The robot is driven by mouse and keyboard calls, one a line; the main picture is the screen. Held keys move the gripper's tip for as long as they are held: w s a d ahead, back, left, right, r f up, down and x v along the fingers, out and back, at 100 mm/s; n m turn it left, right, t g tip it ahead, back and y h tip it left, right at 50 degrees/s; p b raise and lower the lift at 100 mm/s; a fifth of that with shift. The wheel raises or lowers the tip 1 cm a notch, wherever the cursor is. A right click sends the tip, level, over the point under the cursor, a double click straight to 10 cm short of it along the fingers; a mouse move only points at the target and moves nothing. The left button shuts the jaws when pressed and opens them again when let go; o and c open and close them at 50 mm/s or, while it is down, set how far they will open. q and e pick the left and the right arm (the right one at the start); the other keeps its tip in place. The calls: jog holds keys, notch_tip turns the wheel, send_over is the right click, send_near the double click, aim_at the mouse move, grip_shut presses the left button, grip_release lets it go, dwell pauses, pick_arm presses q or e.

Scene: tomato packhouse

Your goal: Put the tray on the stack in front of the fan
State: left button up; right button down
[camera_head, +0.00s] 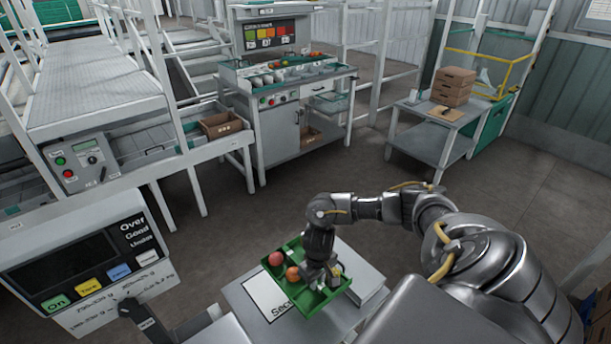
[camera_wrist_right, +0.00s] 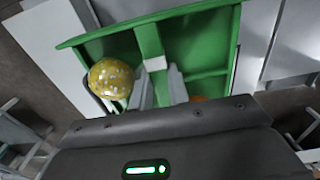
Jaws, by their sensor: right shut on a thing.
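A green divided tray (camera_head: 318,300) is at the bottom centre of the head view, over a grey surface. It holds a red tomato (camera_head: 276,259) and an orange one (camera_head: 293,273). My right gripper (camera_head: 325,278) is shut on the tray. In the right wrist view its fingers (camera_wrist_right: 160,88) close on the divider of the tray (camera_wrist_right: 213,40), beside a speckled yellow round fruit (camera_wrist_right: 111,79). I cannot tell if the tray is lifted. A stack of brown boxes (camera_head: 452,88) stands on a side table at the right. I cannot make out a fan clearly. My left gripper is not seen.
The grey side table (camera_head: 424,122) also bears a brown board (camera_head: 446,114). A scale display (camera_head: 75,262) stands at the left. A sorting bench (camera_head: 285,130) and a railed walkway (camera_head: 95,80) are behind. Open floor lies between.

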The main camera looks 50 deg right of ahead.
notch_tip(320, 180, down, 10)
jog(key=shift+r+b, duration=0.1)
jog(key=shift+b, duration=0.35)
jog(key=c, duration=1.3)
grip_release()
jog(key=shift+c, duration=0.2)
notch_tip(320, 180, up, 11)
jog(key=shift+r+p, duration=0.1)
jog(key=shift+p, duration=0.65)
jog(key=shift+s+r, duration=0.1)
jog(key=shift+r, duration=0.35)
